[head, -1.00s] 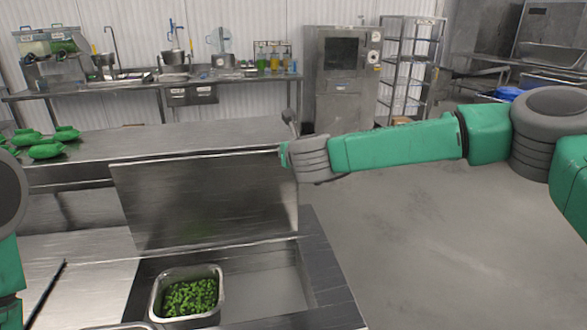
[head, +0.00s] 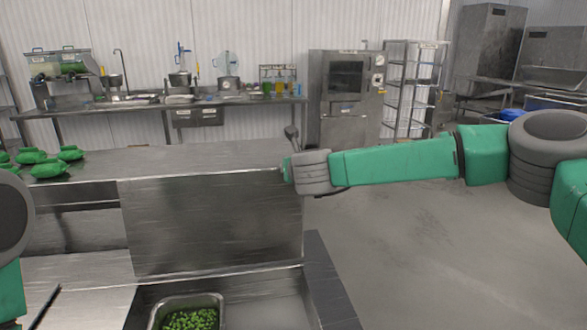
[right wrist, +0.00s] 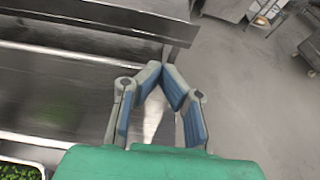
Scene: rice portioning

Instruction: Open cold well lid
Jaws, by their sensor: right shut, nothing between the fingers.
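The cold well lid (head: 212,228) is a flat steel panel. In the head view it stands raised and nearly upright behind the well opening (head: 265,308). A steel pan of green pieces (head: 190,318) sits in the well, cut off by the bottom edge. My right arm reaches in from the right, with its wrist by the lid's upper right corner. In the right wrist view my right gripper (right wrist: 161,72) is shut, its fingertips together and empty. I cannot tell whether it touches the lid. My left arm shows only at the left edge, and its gripper is out of view.
A steel counter (head: 215,155) runs behind the lid, with green bags (head: 50,168) at its left. A back bench (head: 150,105), an oven (head: 345,85) and a wire rack (head: 412,90) stand by the far wall. Open floor (head: 420,250) lies to the right.

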